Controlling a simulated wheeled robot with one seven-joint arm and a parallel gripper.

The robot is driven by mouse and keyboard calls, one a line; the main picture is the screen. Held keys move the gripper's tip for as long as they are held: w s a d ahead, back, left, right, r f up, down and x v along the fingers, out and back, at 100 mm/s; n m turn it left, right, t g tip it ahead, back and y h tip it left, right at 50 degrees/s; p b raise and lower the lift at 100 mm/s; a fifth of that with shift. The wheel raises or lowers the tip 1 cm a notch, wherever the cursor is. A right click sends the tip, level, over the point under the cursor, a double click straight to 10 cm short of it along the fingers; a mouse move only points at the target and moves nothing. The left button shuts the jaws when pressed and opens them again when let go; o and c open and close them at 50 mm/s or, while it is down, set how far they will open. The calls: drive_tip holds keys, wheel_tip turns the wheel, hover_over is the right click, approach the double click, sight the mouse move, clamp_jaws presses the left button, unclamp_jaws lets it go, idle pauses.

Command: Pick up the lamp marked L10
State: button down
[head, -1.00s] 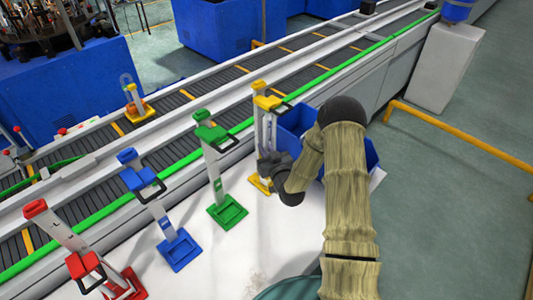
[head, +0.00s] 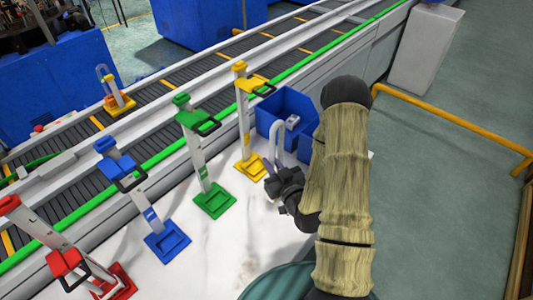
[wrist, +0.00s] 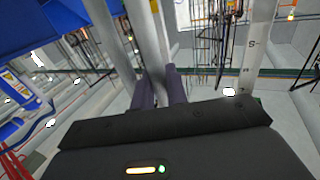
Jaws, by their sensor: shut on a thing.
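My gripper (head: 273,181) is shut on a pale U-shaped lamp tube (head: 283,129). It holds the tube upright, with the bend at the top, to the right of the yellow stand (head: 243,110). In the wrist view the two dark fingers (wrist: 161,84) are closed around a pale tube leg (wrist: 160,45). I cannot read an L10 mark on the lamp. The tube's lower end is hidden behind the gripper in the head view.
Green (head: 197,150), blue (head: 148,214) and red (head: 50,240) stands line the white table (head: 235,240) to the left. A blue bin (head: 305,146) is behind my arm. Another lamp (head: 107,90) stands on the conveyor (head: 165,88). Open floor lies right.

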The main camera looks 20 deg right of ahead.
drive_tip(key=shift+s+d+r+p, duration=0.1)
drive_tip(key=shift+s+d+p, duration=0.05)
drive_tip(key=shift+s+p, duration=0.5)
drive_tip(key=shift+s+d+r+p, duration=0.1)
drive_tip(key=shift+s+p, duration=0.3)
drive_tip(key=shift+p, duration=0.4)
drive_tip(key=shift+s+f, duration=0.1)
drive_tip(key=shift+s, duration=0.05)
drive_tip(key=shift+d, duration=0.1)
